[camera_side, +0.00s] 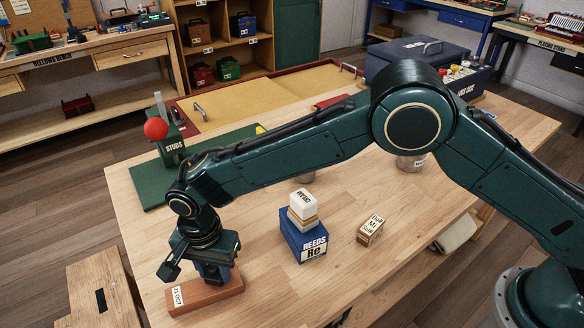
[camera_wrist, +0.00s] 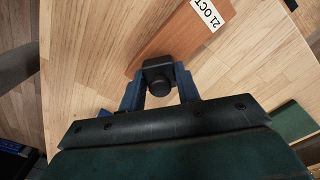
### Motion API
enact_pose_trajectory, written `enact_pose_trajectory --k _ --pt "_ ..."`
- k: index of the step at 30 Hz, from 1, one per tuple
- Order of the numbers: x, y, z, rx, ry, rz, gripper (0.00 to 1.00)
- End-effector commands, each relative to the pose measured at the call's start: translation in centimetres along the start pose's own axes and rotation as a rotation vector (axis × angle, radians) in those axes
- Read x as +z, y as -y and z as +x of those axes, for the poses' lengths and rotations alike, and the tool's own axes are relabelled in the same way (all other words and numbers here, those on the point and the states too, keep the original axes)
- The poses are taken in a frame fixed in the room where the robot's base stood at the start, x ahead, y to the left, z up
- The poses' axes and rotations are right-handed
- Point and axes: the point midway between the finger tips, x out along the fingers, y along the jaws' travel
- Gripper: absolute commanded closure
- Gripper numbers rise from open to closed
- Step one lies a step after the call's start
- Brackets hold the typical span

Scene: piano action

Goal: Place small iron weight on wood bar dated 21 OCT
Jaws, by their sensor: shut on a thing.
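The reddish wood bar (camera_side: 222,292) lies on the table's front left part, with a white 21 OCT label at its left end. It also shows in the wrist view (camera_wrist: 180,35), label at the upper right. My gripper (camera_wrist: 160,88) is over the bar's unlabelled end, pointing down. Its blue fingers are shut on a small dark iron weight (camera_wrist: 158,77). The weight overlaps the bar's end in the wrist view; I cannot tell whether it touches the wood. In the side view my gripper (camera_side: 212,276) hides the weight.
A blue REEDS box (camera_side: 303,240) with blocks stacked on it stands to the right. A small lettered wooden block (camera_side: 370,230) lies beyond it. A green STUDS stand (camera_side: 171,150) with a red ball is behind. The bar is near the table's front edge.

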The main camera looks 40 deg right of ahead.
Motion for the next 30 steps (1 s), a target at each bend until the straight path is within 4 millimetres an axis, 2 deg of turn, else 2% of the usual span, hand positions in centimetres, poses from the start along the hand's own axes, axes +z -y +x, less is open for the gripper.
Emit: enact_pose_trajectory --k 15,16,19,30 --pt "0.00 0.01 0.76 -0.001 0.000 0.000 0.98" --pt "0.00 -0.02 0.84 0.000 0.000 0.000 0.66" --pt "0.00 -0.01 0.81 0.000 0.000 0.000 0.46" --pt "0.00 0.00 0.66 0.000 0.000 0.000 0.46"
